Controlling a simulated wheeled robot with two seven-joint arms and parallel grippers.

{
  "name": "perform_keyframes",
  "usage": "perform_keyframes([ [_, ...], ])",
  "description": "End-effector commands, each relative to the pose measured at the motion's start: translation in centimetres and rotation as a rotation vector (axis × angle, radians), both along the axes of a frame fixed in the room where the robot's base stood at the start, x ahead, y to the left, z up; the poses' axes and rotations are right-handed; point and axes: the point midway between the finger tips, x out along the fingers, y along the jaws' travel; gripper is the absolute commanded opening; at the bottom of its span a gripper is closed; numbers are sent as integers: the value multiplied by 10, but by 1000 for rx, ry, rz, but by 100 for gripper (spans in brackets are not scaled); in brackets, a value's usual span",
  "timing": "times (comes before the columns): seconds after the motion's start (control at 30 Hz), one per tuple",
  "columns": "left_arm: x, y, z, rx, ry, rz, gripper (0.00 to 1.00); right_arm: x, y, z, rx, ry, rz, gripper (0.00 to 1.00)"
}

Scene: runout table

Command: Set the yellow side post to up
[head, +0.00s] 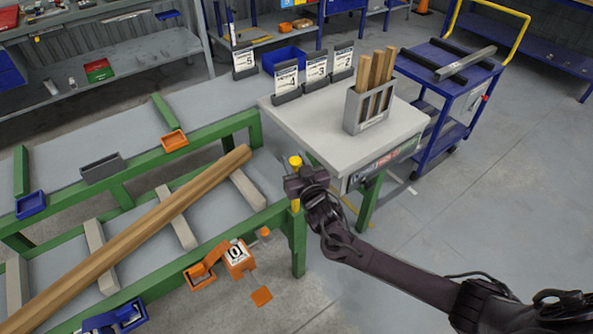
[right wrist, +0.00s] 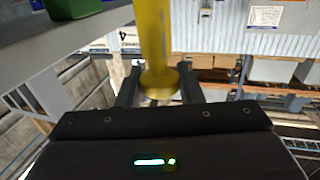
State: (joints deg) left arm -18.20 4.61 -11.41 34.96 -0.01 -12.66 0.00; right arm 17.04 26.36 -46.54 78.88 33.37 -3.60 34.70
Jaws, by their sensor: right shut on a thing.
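The yellow side post (head: 295,163) stands upright at the right end of the green runout table frame (head: 225,247). My right gripper (head: 297,184) is at the post, below its yellow top, and is shut on it. In the right wrist view the yellow post (right wrist: 154,45) runs between the two dark fingers (right wrist: 157,88), with a wider yellow collar at its lower end. The gripper hides part of the post in the head view. My left gripper is not in view.
A long wooden beam (head: 130,240) lies across the table's grey supports. An orange unit marked 0 (head: 237,257) hangs on the front rail. A grey side table (head: 310,132) holds number cards and a box of wooden sticks (head: 368,107). Floor at right is mostly clear.

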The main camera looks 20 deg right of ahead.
Motion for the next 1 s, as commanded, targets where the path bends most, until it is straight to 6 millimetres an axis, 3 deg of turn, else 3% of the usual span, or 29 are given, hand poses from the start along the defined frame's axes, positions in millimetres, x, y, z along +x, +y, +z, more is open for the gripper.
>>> perform_keyframes([
  [0.03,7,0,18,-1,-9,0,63,0,-1,22,4,-1,-3,0],
  [0.1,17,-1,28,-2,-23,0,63,0,-1,36,4,-2,-3,0],
  [0.3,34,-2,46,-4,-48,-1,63,1,-1,60,2,-2,-3,0],
  [0.8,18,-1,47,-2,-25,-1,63,2,-1,68,3,-8,-4,0],
  [0.83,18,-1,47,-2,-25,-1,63,2,-2,68,3,-8,-4,37],
  [1.0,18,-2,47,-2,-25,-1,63,1,-1,66,1,-5,-3,55],
])
